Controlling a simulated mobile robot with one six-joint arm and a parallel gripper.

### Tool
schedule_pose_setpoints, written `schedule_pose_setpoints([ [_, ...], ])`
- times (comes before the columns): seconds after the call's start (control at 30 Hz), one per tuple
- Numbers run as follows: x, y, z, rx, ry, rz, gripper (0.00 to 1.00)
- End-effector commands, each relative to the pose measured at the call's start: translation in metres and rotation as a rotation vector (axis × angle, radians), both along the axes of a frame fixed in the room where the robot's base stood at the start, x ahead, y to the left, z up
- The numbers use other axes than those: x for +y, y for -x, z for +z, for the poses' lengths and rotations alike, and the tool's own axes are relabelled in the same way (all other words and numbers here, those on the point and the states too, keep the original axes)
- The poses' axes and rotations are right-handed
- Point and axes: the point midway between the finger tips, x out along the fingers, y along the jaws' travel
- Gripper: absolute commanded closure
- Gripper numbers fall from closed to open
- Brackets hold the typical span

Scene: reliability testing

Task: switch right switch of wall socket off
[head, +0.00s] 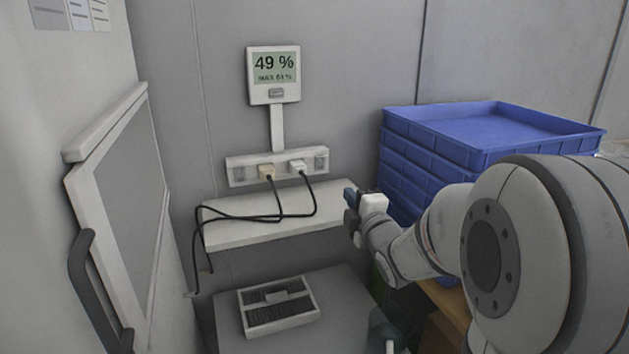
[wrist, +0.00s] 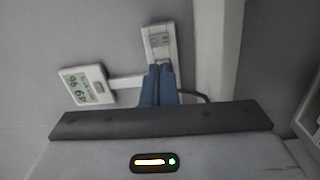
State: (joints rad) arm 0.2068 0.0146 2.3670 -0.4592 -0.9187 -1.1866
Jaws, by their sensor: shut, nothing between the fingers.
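The wall socket (head: 250,178) is a pale horizontal strip on the back wall in the head view. Its right switch (head: 321,161) is a small grey panel at the right end; a similar left switch (head: 239,174) is at the other end. Whether either is on or off is too small to tell. My gripper (head: 350,205) is to the right of and below the strip, apart from it. In the wrist view, its blue fingers (wrist: 160,78) are together and empty, pointing towards the strip. The right switch (wrist: 159,40) shows just beyond the fingertips, while the fingers hide the strip's lower part.
Two plugs, beige (head: 266,172) and white (head: 298,166), sit in the strip with black cables (head: 250,217) hanging onto a shelf (head: 235,235). A display (head: 274,75) reading 49 % is above. Stacked blue crates (head: 480,125) stand right; a white-framed panel (head: 115,200) is left.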

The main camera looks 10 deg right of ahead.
Motion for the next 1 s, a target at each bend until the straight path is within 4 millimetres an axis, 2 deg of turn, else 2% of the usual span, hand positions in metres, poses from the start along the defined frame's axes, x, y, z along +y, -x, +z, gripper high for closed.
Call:
schedule_pose_setpoints([
  [0.03, 0.001, -0.002, -0.004, -0.031, 0.023, 0.013, 1.00],
  [0.2, 0.003, -0.002, 0.000, -0.084, 0.062, 0.033, 1.00],
  [0.6, 0.005, -0.008, 0.002, -0.083, 0.061, 0.035, 1.00],
  [0.77, 0.010, -0.030, 0.004, -0.082, 0.060, 0.036, 1.00],
  [1.0, 0.021, -0.081, 0.010, -0.082, 0.060, 0.037, 1.00],
])
